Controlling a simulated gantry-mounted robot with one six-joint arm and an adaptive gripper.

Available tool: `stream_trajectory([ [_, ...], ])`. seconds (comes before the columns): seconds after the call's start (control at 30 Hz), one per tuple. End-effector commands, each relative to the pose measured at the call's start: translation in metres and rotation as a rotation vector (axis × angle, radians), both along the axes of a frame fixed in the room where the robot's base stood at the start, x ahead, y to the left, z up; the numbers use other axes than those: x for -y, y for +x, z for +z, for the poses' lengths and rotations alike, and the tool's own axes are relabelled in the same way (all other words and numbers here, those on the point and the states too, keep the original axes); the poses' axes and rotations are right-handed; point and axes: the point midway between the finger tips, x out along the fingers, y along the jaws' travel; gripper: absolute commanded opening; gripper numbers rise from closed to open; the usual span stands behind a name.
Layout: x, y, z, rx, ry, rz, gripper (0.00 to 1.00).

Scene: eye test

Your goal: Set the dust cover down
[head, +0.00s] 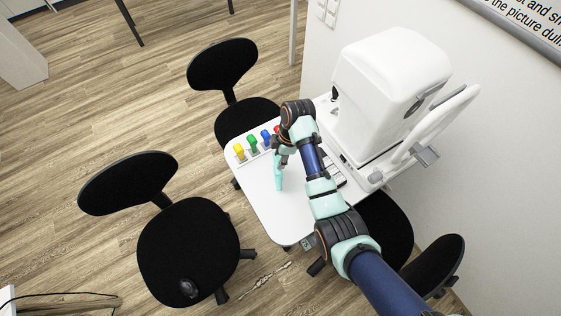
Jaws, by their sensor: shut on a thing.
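My gripper (279,170) points down over the white tabletop (270,205), left of the eye-test machine. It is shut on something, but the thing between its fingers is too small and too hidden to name. A slim teal shape shows at its tip; I cannot tell whether this is a finger or the held thing. I cannot pick out the dust cover for certain. The white eye-test machine (385,80) stands at the table's right side. I cannot tell whether the gripper touches the table.
Black chairs (185,245) (222,65) surround the table. A small dark object (188,287) lies on the left chair. The front tabletop is bare.

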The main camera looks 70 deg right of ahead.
Motion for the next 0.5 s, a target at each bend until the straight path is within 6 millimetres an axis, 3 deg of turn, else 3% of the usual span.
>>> stream_trajectory([
  [0.03,-0.001,-0.001,-0.013,-0.003,0.003,0.000,0.22],
  [0.13,-0.001,0.000,-0.028,-0.002,0.002,0.000,0.22],
  [0.5,0.000,0.000,-0.034,0.000,0.000,0.000,0.22],
])
